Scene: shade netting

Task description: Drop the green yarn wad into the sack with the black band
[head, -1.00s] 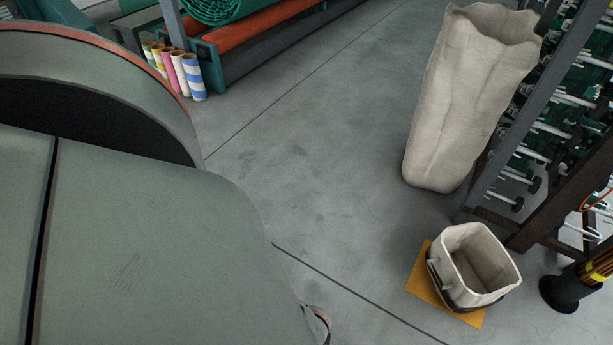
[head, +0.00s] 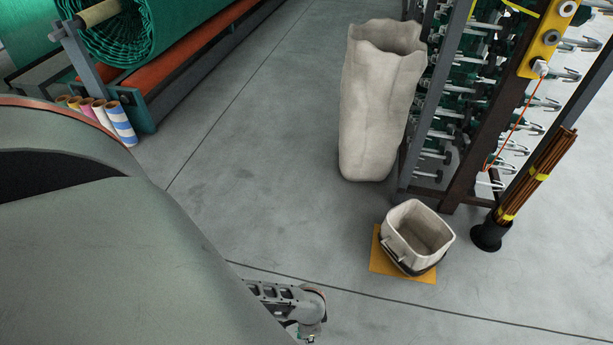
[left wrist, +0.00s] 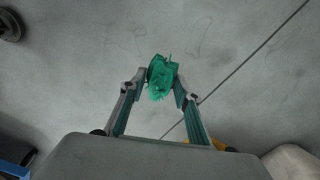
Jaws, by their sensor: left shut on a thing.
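The green yarn wad (left wrist: 160,78) is pinched between the fingertips of my left gripper (left wrist: 163,80) in the left wrist view, with bare floor beyond it. The sack with the black band (head: 395,233) is short, cream and open at the top. It stands on a yellow mat (head: 382,264) at lower right in the head view, and the dark band runs around its lower part. A grey jointed piece of my arm or gripper shows left of the sack and lower in the picture. My right gripper is not in view.
A tall pale sack (head: 375,125) without a visible band stands behind the short one. A rack (head: 455,110) with hooks and a black holder of brown rods (head: 490,236) stand to the right. Green netting rolls and striped tubes (head: 121,124) are at left. The middle floor is clear.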

